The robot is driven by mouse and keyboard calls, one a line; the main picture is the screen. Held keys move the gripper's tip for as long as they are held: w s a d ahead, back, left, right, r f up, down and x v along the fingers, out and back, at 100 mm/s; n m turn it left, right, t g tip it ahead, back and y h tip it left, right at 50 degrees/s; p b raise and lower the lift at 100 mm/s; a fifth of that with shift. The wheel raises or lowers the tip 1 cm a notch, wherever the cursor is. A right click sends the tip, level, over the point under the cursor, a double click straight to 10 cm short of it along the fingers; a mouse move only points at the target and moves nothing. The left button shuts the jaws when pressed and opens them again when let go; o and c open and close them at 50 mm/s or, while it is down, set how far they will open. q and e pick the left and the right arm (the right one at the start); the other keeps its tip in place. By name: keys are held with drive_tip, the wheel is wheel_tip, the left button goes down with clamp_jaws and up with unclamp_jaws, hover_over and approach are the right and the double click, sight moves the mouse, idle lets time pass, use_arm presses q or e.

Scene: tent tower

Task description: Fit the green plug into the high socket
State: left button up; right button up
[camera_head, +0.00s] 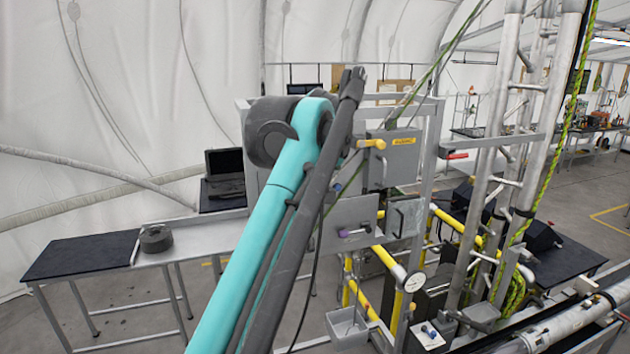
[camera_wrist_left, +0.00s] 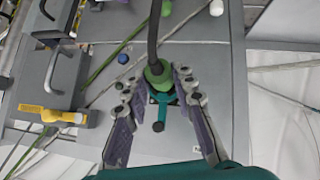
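In the left wrist view the green plug (camera_wrist_left: 157,73) is between the fingers of my left gripper (camera_wrist_left: 158,108), with a dark cable (camera_wrist_left: 153,28) running from it to the top edge. The fingers are spread, with gaps on both sides of the plug. A teal piece with a dark round end (camera_wrist_left: 158,126) shows just below the plug; I cannot tell whether the plug sits in a socket. The high socket cannot be made out. In the head view my arm hides the left gripper and plug. My right gripper is not in view.
A grey box with a yellow lever (camera_head: 371,143) stands right of my arm; the lever is at left in the wrist view (camera_wrist_left: 65,116). Yellow pipes (camera_head: 390,262) stand lower right.

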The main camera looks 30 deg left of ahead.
use_arm(q)
drive_tip(key=o, duration=0.4)
drive_tip(key=v, duration=1.1)
drive_tip(key=shift+s+r, duration=0.25)
drive_tip(key=shift+r, duration=0.05)
drive_tip(key=shift+d, duration=0.1)
